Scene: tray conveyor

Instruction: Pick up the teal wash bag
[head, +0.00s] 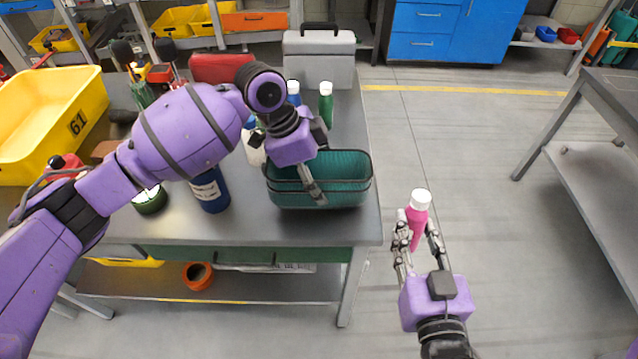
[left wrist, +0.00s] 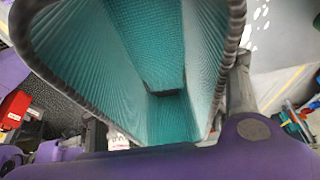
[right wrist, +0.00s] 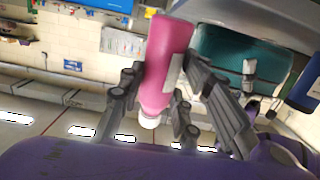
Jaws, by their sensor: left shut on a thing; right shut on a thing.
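The teal wash bag (head: 345,180) is an open, ribbed bag with a dark rim at the front right of the grey workbench. My left gripper (head: 312,188) is shut on its wall from above. The left wrist view looks into the bag's teal inside (left wrist: 150,60), which appears empty where visible. In the head view I cannot tell whether the bag touches the bench. My right gripper (head: 418,240) is shut on a pink bottle (head: 417,222) with a white cap, held off the bench's right edge. The pink bottle fills the middle of the right wrist view (right wrist: 164,65).
A blue bottle (head: 210,192) and a green round item (head: 150,201) stand left of the bag. A green bottle (head: 326,105) and a grey case (head: 318,62) are behind it. A yellow bin (head: 45,115) sits at far left. The floor to the right is clear.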

